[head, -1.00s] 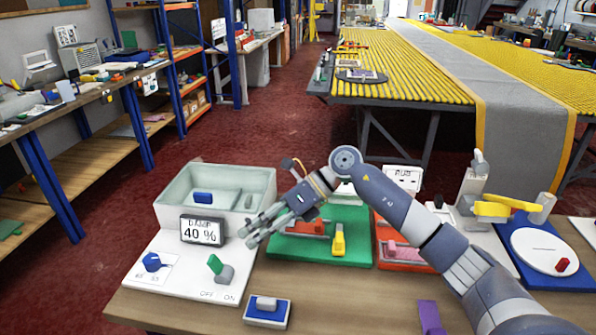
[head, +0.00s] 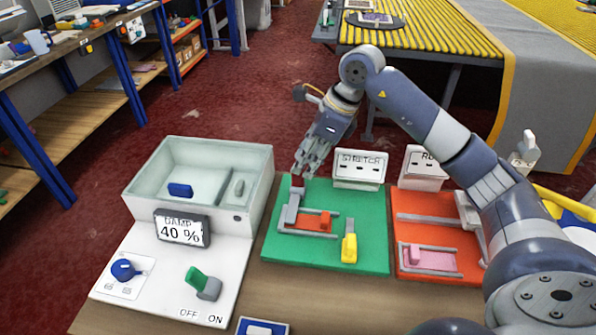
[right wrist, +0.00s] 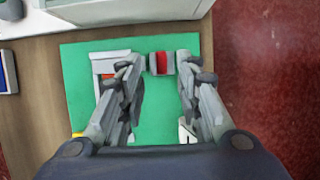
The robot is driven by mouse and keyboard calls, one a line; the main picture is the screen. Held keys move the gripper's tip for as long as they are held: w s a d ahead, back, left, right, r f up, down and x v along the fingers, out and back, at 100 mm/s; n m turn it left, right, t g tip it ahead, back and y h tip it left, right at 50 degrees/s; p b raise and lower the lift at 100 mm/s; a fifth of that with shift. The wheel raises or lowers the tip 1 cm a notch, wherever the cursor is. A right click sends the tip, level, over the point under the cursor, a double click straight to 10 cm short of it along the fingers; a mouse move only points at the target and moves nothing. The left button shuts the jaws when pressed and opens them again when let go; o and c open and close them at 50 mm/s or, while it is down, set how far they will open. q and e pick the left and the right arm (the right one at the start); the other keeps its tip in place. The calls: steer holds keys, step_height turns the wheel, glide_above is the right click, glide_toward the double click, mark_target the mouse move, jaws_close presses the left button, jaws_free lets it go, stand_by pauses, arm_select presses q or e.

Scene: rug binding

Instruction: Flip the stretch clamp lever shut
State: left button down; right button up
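The stretch clamp stands on a green board (head: 328,258) in front of a sign (head: 359,168) that appears to read STRETCH. The clamp has grey rails and an orange-red block (head: 312,220). Its grey lever (head: 292,207) is at the board's left side and looks raised, with a red part at its top; the red part (right wrist: 161,63) also shows in the right wrist view. My right gripper (head: 306,164) is above and beside the lever's top. In the right wrist view its fingers (right wrist: 159,72) are spread, with the red part between or beyond their tips. My left gripper is not in view.
A yellow handle (head: 349,247) stands on the board's right part. An orange board (head: 428,206) with a pink block lies to the right. A damp station with a tray (head: 150,172), display (head: 182,229) and green switch (head: 197,279) is to the left.

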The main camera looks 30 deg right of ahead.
mark_target(298, 182)
steer(key=x, duration=0.4)
steer(key=shift+w+f, duration=0.1)
steer(key=shift+f, duration=0.15)
steer(key=shift+w+a+f, duration=0.15)
steer(key=shift+f, duration=0.4)
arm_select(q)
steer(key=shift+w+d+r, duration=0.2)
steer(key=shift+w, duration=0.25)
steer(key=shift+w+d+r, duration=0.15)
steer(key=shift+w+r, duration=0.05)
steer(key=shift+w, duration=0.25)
arm_select(e)
steer(key=c, duration=0.7)
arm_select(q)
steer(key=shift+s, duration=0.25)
arm_select(e)
jaws_close()
